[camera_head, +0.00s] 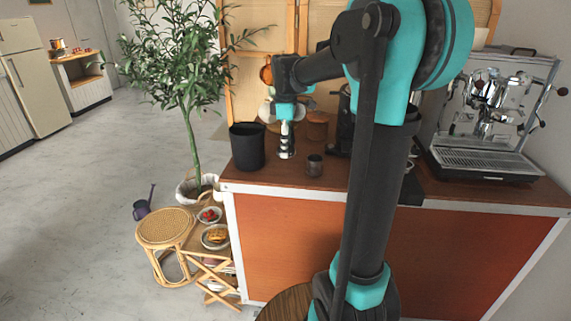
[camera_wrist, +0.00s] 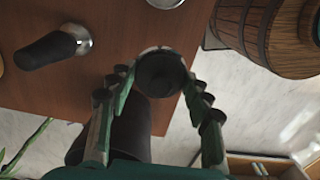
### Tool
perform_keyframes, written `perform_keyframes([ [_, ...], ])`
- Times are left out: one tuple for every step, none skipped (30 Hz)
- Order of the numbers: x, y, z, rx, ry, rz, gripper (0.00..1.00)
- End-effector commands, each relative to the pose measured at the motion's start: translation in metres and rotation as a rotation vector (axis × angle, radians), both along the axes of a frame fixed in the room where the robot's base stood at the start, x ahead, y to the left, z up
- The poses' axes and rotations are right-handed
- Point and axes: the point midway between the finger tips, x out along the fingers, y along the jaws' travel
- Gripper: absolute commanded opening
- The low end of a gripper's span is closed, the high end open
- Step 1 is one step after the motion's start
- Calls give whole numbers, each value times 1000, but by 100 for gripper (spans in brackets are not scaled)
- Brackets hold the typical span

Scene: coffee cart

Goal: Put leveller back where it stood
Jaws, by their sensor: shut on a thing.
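My gripper (camera_head: 286,143) points down over the left end of the counter, just right of a black bin. In the wrist view my gripper (camera_wrist: 160,90) has its fingers on both sides of the leveller (camera_wrist: 162,75), a round black-topped piece with a silvery rim. It is shut on it. In the head view the leveller (camera_head: 286,154) shows only as a small silvery part low between the fingers. It is at or close to the counter top; I cannot tell whether it touches.
The black bin (camera_head: 247,147) stands close left of my gripper. A black-handled metal tool (camera_wrist: 55,48) lies on the counter (camera_wrist: 115,65). The espresso machine (camera_head: 487,115) is far right. A wooden barrel (camera_wrist: 265,35) stands below the counter's edge.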

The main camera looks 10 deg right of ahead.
Motion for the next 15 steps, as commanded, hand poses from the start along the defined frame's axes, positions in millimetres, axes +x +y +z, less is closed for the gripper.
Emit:
perform_keyframes([
  [0,0,-10,0,0,0,15],
  [0,0,-15,0,0,0,15],
  [0,0,-21,0,0,0,15],
  [0,0,-24,0,0,0,15],
  [0,0,-27,0,0,0,15],
  [0,0,-29,0,0,0,15],
  [0,0,-31,0,0,0,15],
  [0,0,-32,0,0,0,15],
  [0,0,-35,0,0,0,15],
  [0,0,-39,0,0,0,15],
  [0,0,-43,0,0,0,15],
  [0,0,-49,0,0,0,15],
  [0,0,-53,0,0,0,15],
  [0,0,-57,0,0,0,15],
  [0,0,-62,0,0,0,15],
])
